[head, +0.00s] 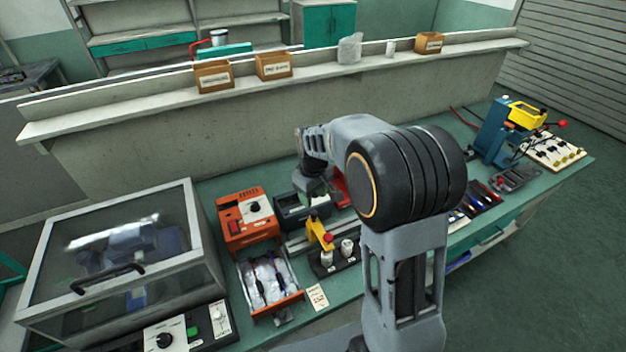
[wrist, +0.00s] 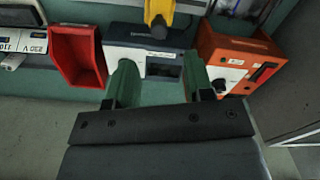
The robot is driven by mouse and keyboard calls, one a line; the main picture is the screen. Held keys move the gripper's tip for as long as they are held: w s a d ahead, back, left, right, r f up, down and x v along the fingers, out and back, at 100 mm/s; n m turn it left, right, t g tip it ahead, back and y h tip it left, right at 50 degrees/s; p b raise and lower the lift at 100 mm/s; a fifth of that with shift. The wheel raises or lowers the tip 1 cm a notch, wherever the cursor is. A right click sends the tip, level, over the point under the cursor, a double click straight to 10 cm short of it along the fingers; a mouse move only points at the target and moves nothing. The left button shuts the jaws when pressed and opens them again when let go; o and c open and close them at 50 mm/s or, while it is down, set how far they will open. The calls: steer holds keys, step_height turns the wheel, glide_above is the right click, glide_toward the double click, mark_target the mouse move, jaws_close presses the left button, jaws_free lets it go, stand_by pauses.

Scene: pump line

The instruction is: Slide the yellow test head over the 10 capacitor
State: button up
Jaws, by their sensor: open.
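The yellow test head (head: 317,230) sits on a grey rail at the bench front, with a red knob on it. Two pale, round-topped capacitors (head: 347,247) stand upright on a black base beside and below it; their labels are too small to read, so I cannot tell which is the 10. My gripper (head: 308,190) is behind the test head, over a dark meter box. In the wrist view my gripper (wrist: 160,80) has its two green fingers apart with nothing between them. The yellow test head (wrist: 160,12) is at the top edge there, beyond the fingertips; the capacitors are not visible.
An orange instrument (head: 245,215) stands left of the rail, with an open tray (head: 268,282) in front. A red bin (wrist: 77,55) is beside the meter box (wrist: 150,45). A lidded glass case (head: 120,250) fills the left. A blue press (head: 492,135) stands far right.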

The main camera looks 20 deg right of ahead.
step_height(320, 180, up, 7)
stand_by(0.3)
stand_by(0.5)
steer(key=s+r+m+t, duration=0.1)
steer(key=s+m+t, duration=0.3)
steer(key=s, duration=1.4)
steer(key=shift+d+r+m, duration=0.3)
steer(key=shift+d+m, duration=0.1)
steer(key=shift+m, duration=0.3)
steer(key=shift+c, duration=0.4)
